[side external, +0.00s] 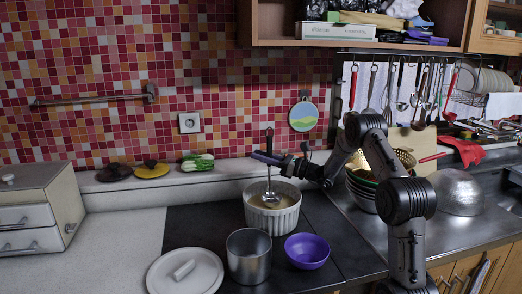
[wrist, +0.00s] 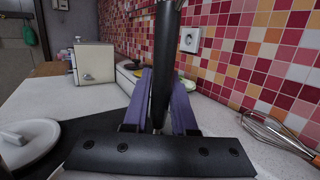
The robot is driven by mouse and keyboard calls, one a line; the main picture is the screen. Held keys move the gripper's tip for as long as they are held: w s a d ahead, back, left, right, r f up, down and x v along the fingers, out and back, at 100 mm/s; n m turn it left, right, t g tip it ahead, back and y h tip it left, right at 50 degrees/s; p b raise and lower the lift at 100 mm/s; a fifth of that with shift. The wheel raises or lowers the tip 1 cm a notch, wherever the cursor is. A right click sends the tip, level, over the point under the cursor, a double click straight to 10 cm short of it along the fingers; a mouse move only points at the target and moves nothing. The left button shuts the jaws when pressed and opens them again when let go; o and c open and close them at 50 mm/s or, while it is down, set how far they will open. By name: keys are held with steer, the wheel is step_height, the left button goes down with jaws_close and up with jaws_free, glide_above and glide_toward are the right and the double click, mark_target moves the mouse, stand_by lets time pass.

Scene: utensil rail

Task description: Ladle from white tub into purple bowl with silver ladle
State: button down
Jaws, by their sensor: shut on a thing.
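The white ribbed tub (side external: 272,219) stands on the dark cooktop with pale beige contents inside. The silver ladle (side external: 269,182) hangs upright over the tub, its bowl inside the rim; whether it touches the contents I cannot tell. My gripper (side external: 268,158) is above the tub, shut on the ladle's handle. In the wrist view its purple fingers (wrist: 164,105) close on the dark handle (wrist: 163,60); the ladle's bowl is hidden there. The purple bowl (side external: 307,254) sits in front of the tub, to its right, and looks empty.
A steel pot (side external: 248,262) stands left of the purple bowl, beside a white lid (side external: 186,272) lying flat. Stacked bowls (side external: 362,193) stand right of the tub. A whisk (wrist: 275,132) lies near the tiled wall in the wrist view.

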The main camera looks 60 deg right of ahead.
steer(key=shift+f, duration=2.8)
step_height(320, 180, up, 12)
steer(key=shift+f, duration=0.25)
stand_by(0.4)
steer(key=shift+r, duration=2.5)
